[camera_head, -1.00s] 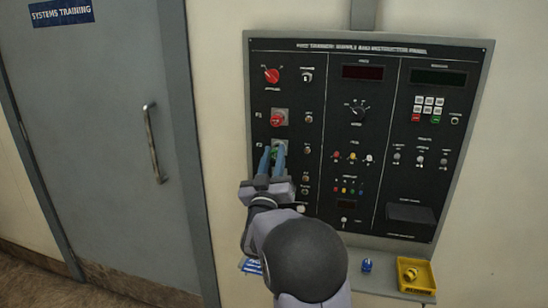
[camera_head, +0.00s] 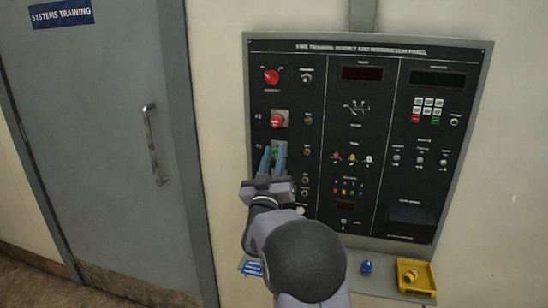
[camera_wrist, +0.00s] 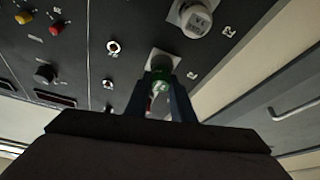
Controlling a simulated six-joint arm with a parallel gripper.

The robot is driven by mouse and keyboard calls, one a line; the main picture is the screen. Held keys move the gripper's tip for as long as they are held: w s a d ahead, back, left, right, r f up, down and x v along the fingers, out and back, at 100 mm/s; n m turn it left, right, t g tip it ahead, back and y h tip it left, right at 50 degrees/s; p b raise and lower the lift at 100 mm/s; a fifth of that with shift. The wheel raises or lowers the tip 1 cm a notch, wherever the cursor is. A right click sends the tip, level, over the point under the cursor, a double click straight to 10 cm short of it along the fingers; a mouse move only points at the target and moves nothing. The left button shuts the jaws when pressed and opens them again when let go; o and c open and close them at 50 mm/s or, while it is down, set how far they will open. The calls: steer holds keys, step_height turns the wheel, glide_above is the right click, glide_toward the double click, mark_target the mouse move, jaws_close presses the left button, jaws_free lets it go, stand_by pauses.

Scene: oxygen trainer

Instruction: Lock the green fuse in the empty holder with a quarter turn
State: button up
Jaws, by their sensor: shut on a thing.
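The green fuse (camera_wrist: 160,76) is between the two blue fingers of my gripper (camera_wrist: 160,100) in the wrist view, at a light square holder plate (camera_wrist: 163,58) on the panel. In the head view my gripper (camera_head: 273,160) is at the lower of two holder plates on the panel's left section, and a little green (camera_head: 275,151) shows between its fingers. The gripper is shut on the fuse. The fingers hide part of the fuse and holder, so I cannot tell how deep it sits or how far it is turned. A red fuse cap (camera_head: 278,121) sits in the holder above.
The dark panel (camera_head: 310,200) carries knobs, switches and lamps close around the gripper. A red knob (camera_head: 271,76) is at its upper left. On the shelf below are a blue part (camera_head: 367,266) and a yellow tray (camera_head: 429,274) holding a yellow part (camera_head: 411,275). A grey door (camera_head: 110,120) stands left.

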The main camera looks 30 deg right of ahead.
steer(key=shift+a, duration=0.1)
steer(key=shift+s+a+b, duration=0.3)
steer(key=shift+s, duration=0.05)
steer(key=shift+r, duration=0.1)
stand_by(0.4)
